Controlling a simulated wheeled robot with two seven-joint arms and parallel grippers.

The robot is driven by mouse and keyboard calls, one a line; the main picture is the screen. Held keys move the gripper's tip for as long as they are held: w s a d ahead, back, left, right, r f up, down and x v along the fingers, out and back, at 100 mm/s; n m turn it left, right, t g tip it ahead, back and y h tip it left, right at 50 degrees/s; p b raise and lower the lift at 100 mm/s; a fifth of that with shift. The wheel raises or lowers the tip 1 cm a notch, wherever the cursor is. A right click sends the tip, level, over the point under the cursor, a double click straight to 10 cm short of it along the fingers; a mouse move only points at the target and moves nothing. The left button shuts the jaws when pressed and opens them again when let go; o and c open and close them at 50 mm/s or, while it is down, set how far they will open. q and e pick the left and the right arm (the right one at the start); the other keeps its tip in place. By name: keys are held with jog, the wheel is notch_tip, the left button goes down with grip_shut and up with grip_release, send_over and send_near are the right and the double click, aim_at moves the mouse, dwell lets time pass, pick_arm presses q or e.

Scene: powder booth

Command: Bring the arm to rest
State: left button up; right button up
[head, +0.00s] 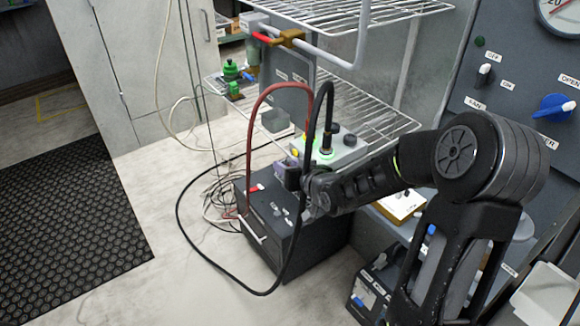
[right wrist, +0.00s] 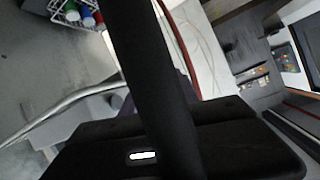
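My right arm (head: 455,165) reaches in from the right in the head view, bent at a large black joint. My right gripper (head: 294,177) is at its far end, above a dark box (head: 268,225) on the floor and beside a thick black cable (head: 312,130). Whether it touches the cable is unclear, and its fingers cannot be made out. In the right wrist view a thick black shape (right wrist: 158,75) crosses close to the lens and hides the fingertips. My left gripper is not in view.
A grey unit (head: 340,150) with a lit green ring is behind the gripper. Wire racks (head: 370,115) stand behind. A red hose (head: 249,135) arches at left. A panel with a blue knob (head: 553,107) is at right. Pale floor and a black mat (head: 70,210) lie left.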

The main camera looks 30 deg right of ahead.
jog(key=s+a+f+g+y, duration=0.25)
jog(key=s+a+f, duration=0.25)
jog(key=a+f, duration=0.4)
jog(key=s+a+f+g+y, duration=0.1)
jog(key=s+a+f+g, duration=0.25)
jog(key=a+f, duration=0.55)
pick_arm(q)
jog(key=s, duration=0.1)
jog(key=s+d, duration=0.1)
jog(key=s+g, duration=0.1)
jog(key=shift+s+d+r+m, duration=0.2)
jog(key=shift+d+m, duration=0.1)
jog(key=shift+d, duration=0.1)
pick_arm(e)
jog(key=s+a+f+g, duration=0.3)
jog(key=s+a+f, duration=0.2)
jog(key=s, duration=0.6)
jog(key=s+a+f+n+g+y, duration=0.1)
jog(key=s+a+f+g, duration=0.2)
jog(key=s+f, duration=0.5)
jog(key=s+a, duration=0.1)
jog(key=s, duration=0.2)
jog(key=shift+a+g, duration=0.3)
jog(key=shift+a, duration=0.1)
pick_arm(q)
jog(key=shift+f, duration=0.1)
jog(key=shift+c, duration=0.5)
pick_arm(e)
jog(key=shift+f, duration=0.1)
